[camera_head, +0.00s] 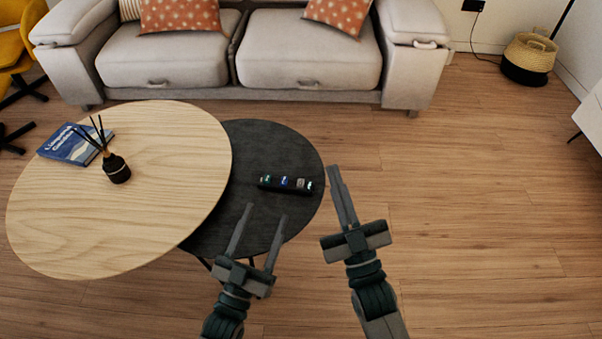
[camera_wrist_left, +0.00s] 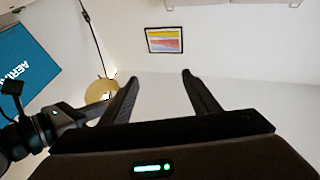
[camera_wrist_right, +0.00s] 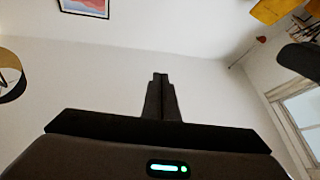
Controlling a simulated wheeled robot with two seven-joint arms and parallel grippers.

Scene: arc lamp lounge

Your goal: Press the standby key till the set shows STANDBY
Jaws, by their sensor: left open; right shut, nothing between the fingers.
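A slim black bar-shaped unit (camera_head: 277,187) with several small lit or pale keys along its top lies on the dark round table (camera_head: 250,150). The key markings are too small to read. My left gripper (camera_head: 264,211) is open and empty, apart from the unit and nearer to me. My right gripper (camera_head: 333,167) is shut and empty, just to the right of the unit's right end. In the left wrist view a blue panel (camera_wrist_left: 22,62) shows white letters starting "AERI"; I cannot tell whether it is the set's screen. No STANDBY text is readable.
A light wooden round table (camera_head: 150,215) overlaps the dark one at left, with a reed diffuser (camera_head: 116,169) and a blue book (camera_head: 65,146) on it. A sofa (camera_head: 300,50) stands behind. The wooden floor at right is clear.

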